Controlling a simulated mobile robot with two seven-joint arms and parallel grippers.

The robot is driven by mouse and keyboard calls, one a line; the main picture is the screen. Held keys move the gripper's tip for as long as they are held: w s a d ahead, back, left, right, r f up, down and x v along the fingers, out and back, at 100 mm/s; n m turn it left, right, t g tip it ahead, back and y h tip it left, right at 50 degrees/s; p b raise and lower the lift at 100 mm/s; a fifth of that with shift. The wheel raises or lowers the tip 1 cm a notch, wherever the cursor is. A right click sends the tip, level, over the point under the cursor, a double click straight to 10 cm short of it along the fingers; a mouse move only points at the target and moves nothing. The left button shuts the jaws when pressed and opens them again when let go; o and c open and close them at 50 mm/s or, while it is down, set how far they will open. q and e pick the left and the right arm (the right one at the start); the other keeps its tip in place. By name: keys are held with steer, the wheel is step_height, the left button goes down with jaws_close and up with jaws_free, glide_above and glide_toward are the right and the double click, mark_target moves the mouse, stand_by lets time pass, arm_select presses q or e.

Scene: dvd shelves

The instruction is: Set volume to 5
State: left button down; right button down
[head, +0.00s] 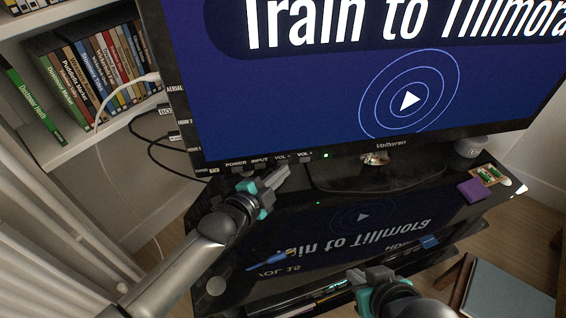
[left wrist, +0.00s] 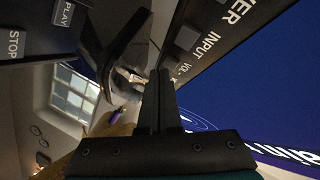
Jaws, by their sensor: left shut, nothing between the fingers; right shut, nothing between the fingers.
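The television (head: 330,80) shows a blue "Train to Tillmora" screen with a play symbol. Its lower bezel carries labels for POWER, INPUT, VOL - (head: 282,157) and VOL + (head: 304,154), with small buttons below them. My left gripper (head: 285,171) is shut and empty, its tips just below the VOL - label; I cannot tell if they touch a button. The left wrist view shows its closed fingers (left wrist: 160,78) near the VOL - label (left wrist: 183,68). A mirrored volume readout (head: 279,270) in the glossy stand seems to read VOL 15. My right gripper (head: 364,276) is shut and empty, low in front.
The glossy black stand (head: 440,200) holds the television foot (head: 375,175). A purple item (head: 471,190) and a green-patterned piece (head: 489,175) lie at its right end. A shelf of cases (head: 90,70) and cables (head: 160,140) are at left.

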arm_select(q)
steer(key=shift+w, duration=0.4)
stand_by(0.6)
steer(key=shift+s, duration=0.1)
steer(key=shift+s+d+p, duration=0.1)
steer(key=shift+s+p, duration=0.5)
steer(key=shift+s, duration=0.1)
steer(key=s+p, duration=0.1)
steer(key=s, duration=0.1)
steer(key=s+d+p, duration=0.1)
steer(key=s+p, duration=0.1)
steer(key=s, duration=0.1)
steer(key=shift+d, duration=0.1)
stand_by(0.3)
stand_by(2.6)
